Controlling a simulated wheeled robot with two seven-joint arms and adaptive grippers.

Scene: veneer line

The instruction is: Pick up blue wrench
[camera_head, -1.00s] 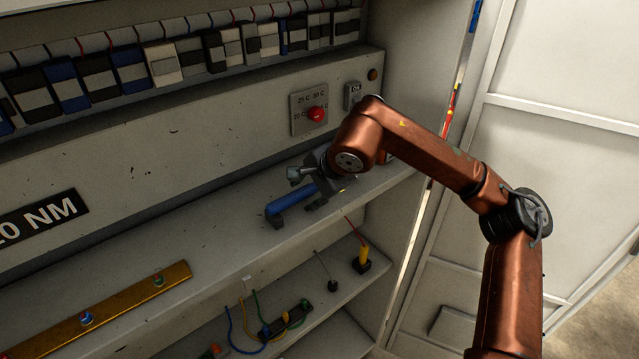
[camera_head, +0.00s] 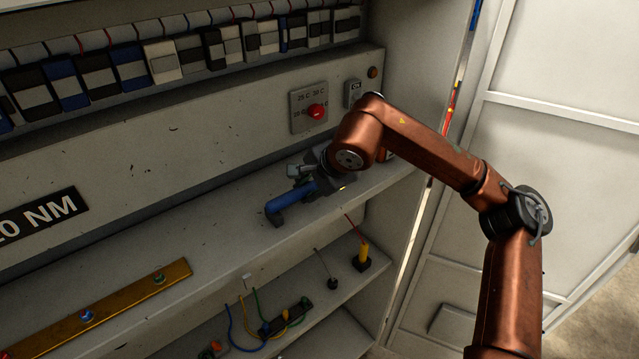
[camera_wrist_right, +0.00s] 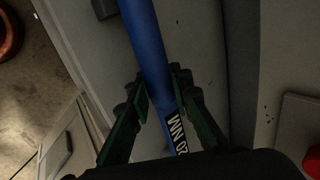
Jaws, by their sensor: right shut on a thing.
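The blue wrench (camera_head: 289,203) lies on the upper shelf of the cabinet, with its dark head at the left end. My right gripper (camera_head: 306,182) is at the wrench's right end, shut on it. In the right wrist view the blue shaft (camera_wrist_right: 148,45) runs between the two green-sided fingers of the right gripper (camera_wrist_right: 162,100), and a black label with white lettering shows on it near the palm. The wrench appears to be still at shelf level. My left gripper is not in view.
A panel with a red knob (camera_head: 317,111) is behind my right arm. The cabinet side wall (camera_head: 405,130) stands close on the right.

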